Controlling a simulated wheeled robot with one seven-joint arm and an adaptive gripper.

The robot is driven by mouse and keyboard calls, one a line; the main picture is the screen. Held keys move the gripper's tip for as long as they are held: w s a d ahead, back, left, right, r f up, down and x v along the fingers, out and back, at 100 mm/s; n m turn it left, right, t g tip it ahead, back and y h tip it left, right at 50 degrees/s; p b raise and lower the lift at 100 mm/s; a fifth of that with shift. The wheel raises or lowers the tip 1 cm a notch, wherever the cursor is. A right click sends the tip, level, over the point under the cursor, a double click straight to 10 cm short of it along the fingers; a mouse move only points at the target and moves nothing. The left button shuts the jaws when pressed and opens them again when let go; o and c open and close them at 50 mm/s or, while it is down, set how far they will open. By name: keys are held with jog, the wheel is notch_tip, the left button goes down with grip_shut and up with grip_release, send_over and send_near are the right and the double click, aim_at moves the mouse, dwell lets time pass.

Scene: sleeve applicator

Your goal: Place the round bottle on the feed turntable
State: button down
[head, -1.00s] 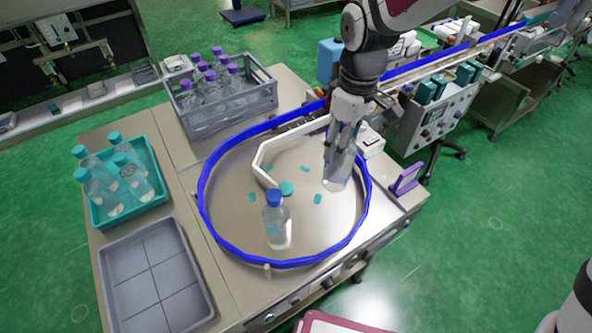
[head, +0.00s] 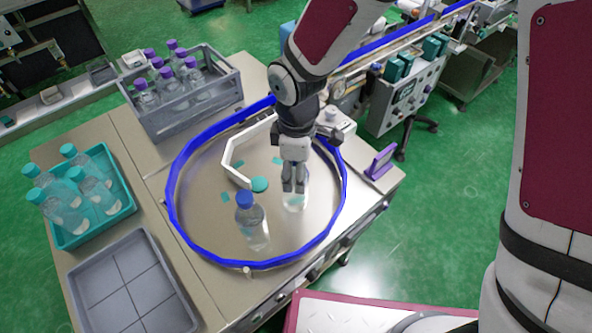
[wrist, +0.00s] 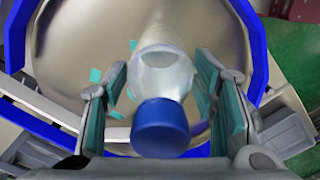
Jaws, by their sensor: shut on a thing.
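The feed turntable (head: 215,225) is a round metal disc with a blue rim. My gripper (head: 293,182) is over its right part, pointing down and shut on a clear bottle (head: 295,203). In the wrist view, the blue-capped bottle (wrist: 165,75) lies between my gripper's teal-padded fingers (wrist: 160,95), cap towards the camera. The held bottle's cap is hidden in the head view. Its base is at or just above the disc; I cannot tell if it touches. Another clear bottle with a blue cap (head: 252,222) stands upright on the disc, left of my gripper.
A white angled guide (head: 233,160) and several small teal pieces (head: 259,184) are on the disc. A grey crate (head: 190,112) holds purple-capped bottles. A teal tray (head: 128,209) holds teal-capped bottles. A grey divided tray (head: 130,290) is empty. A purple stand (head: 381,162) is at the right edge.

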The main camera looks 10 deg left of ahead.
jog(key=shift+f, duration=0.4)
jog(key=shift+f, duration=0.2)
jog(key=c, duration=0.6)
grip_release()
jog(key=shift+c, duration=0.2)
